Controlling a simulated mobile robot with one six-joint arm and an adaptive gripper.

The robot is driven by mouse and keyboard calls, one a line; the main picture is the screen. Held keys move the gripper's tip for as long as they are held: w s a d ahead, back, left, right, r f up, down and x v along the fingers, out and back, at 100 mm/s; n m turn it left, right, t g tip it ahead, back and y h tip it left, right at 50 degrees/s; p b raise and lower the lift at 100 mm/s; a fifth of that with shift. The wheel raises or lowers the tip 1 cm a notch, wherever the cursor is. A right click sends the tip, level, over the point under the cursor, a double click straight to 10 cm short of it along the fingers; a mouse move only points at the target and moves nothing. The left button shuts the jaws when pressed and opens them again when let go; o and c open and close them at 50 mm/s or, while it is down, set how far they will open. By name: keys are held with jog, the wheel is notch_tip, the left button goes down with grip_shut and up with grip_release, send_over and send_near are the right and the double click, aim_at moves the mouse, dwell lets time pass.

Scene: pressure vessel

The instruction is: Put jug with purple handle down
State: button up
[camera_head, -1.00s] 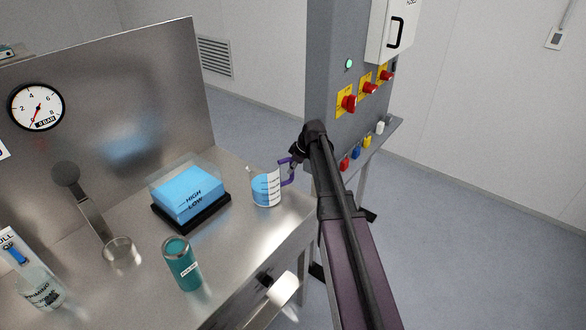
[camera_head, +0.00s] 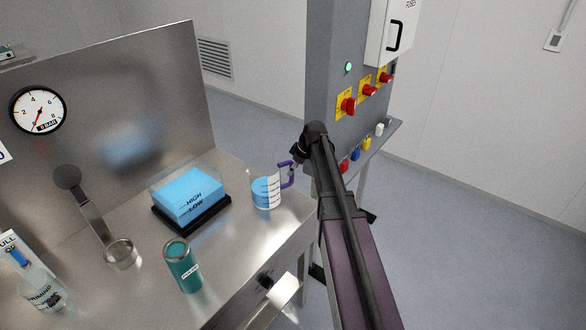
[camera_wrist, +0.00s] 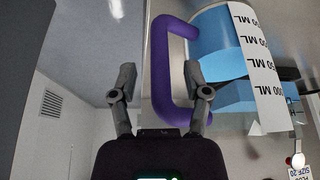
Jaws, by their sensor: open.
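The jug with purple handle (camera_head: 264,193) is clear, with a white scale and blue liquid. It appears to stand upright on the steel bench near its right edge. Its purple handle (camera_head: 287,177) faces right, towards my gripper (camera_head: 296,161). In the wrist view my gripper (camera_wrist: 160,78) is open, one finger on each side of the handle bar (camera_wrist: 160,65). Gaps show between the fingers and the bar. The jug's base is cut off there.
A steel bench (camera_head: 235,245) holds a blue-filled tank (camera_head: 190,193) on a black base, a teal can (camera_head: 183,266), a metal cup (camera_head: 120,253) and a bottle (camera_head: 42,290). A grey switch cabinet (camera_head: 333,95) stands behind my arm.

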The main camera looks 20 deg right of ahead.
jog(key=p+v, duration=0.9)
jog(key=v, duration=0.2)
jog(key=shift+p, duration=0.3)
dwell(0.7)
jog(key=s+a+m+g+h, duration=0.1)
jog(key=s+a+m, duration=0.2)
jog(key=s+a, duration=0.2)
jog(key=s+a+f+m+g+h, duration=0.1)
jog(key=s+a+m, duration=0.2)
jog(key=s, duration=0.7)
jog(key=s+a+m+g+h, duration=0.1)
jog(key=s+a+m, duration=0.2)
jog(key=s+a, duration=0.3)
jog(key=shift+s+a+f, duration=0.3)
jog(key=shift+s+a, duration=0.1)
jog(key=shift+s, duration=0.8)
notch_tip(320, 180, down, 2)
jog(key=shift+f+b, duration=0.1)
jog(key=shift+b, duration=1)
